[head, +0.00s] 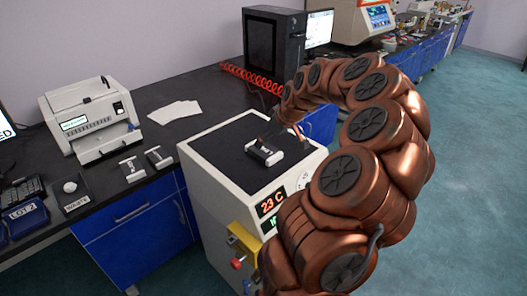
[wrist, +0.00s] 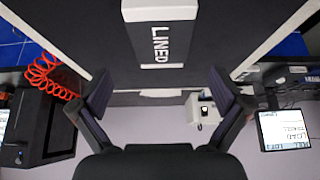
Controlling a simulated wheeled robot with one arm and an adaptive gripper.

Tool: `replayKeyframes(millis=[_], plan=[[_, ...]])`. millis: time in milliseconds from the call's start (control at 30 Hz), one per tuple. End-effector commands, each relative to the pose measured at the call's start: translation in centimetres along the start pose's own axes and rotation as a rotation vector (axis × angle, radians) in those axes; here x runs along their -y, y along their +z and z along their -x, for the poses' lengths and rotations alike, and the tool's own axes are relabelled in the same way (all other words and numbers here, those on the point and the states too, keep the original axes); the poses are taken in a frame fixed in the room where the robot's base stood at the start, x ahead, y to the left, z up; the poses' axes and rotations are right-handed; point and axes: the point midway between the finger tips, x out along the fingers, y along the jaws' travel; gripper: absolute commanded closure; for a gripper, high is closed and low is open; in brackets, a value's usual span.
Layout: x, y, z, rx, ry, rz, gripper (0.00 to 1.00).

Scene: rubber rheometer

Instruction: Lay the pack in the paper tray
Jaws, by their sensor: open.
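A white-and-dark pack (head: 264,153) lies on the dark top of the white machine with the 23 C display. In the wrist view the pack (wrist: 160,36) reads LINED on its dark band. My gripper (head: 272,136) is just above and behind the pack in the head view. In the wrist view my gripper (wrist: 161,92) has its two fingers wide apart with nothing between them, and the pack lies beyond the fingertips. A white printer-like device (head: 88,115) with a front tray (head: 106,146) stands on the bench at left; I cannot tell if this is the paper tray.
Two similar small packs lie on the bench, one (head: 131,169) beside the other (head: 159,156). Loose white sheets (head: 175,111) lie behind them. A black computer tower (head: 273,45) and a red coiled cable (head: 250,77) are behind the machine (head: 215,200).

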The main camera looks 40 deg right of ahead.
Motion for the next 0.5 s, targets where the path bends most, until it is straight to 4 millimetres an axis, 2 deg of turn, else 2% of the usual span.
replayKeyframes(millis=[267,500], plan=[[0.1,0.2,-1.4,0.002,-0.002,-0.001,0.00],[0.2,0.6,-4.1,0.004,-0.004,-0.001,0.00]])
